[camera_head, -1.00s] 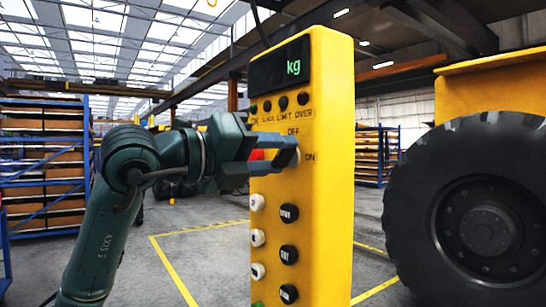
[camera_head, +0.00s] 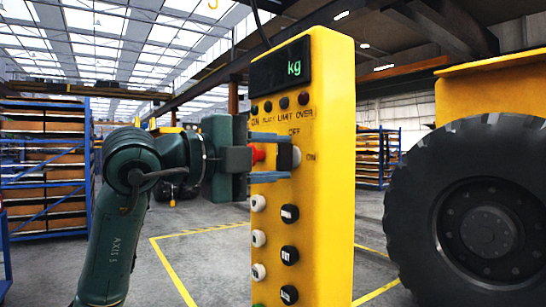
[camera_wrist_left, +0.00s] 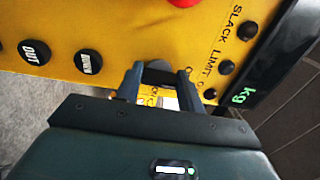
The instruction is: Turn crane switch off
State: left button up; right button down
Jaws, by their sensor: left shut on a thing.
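The yellow control pendant (camera_head: 325,200) stands upright in the middle of the head view, its lit display (camera_head: 280,67) showing "kg". Below the row of small lamps is the crane switch (camera_head: 290,157), a dark knob with a pale part, with OFF printed above it and ON to its right. My left gripper (camera_head: 289,156) is shut on the switch, one finger above and one below it. In the left wrist view the dark knob (camera_wrist_left: 160,74) sits between the two fingertips (camera_wrist_left: 158,82). The fingers partly hide the knob, so its exact setting is unclear. My right gripper is not in view.
A red button (camera_head: 258,154) sits just left of the switch, close to the fingers. Black and white push buttons (camera_head: 289,214) run down the pendant below. A large black tyre (camera_head: 480,210) stands at right. Blue shelving (camera_head: 45,165) stands at left, with open floor between.

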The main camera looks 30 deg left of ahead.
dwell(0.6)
pick_arm(q)
jog(key=o, duration=1)
jog(key=b+v, duration=0.2)
jog(key=v, duration=1.1)
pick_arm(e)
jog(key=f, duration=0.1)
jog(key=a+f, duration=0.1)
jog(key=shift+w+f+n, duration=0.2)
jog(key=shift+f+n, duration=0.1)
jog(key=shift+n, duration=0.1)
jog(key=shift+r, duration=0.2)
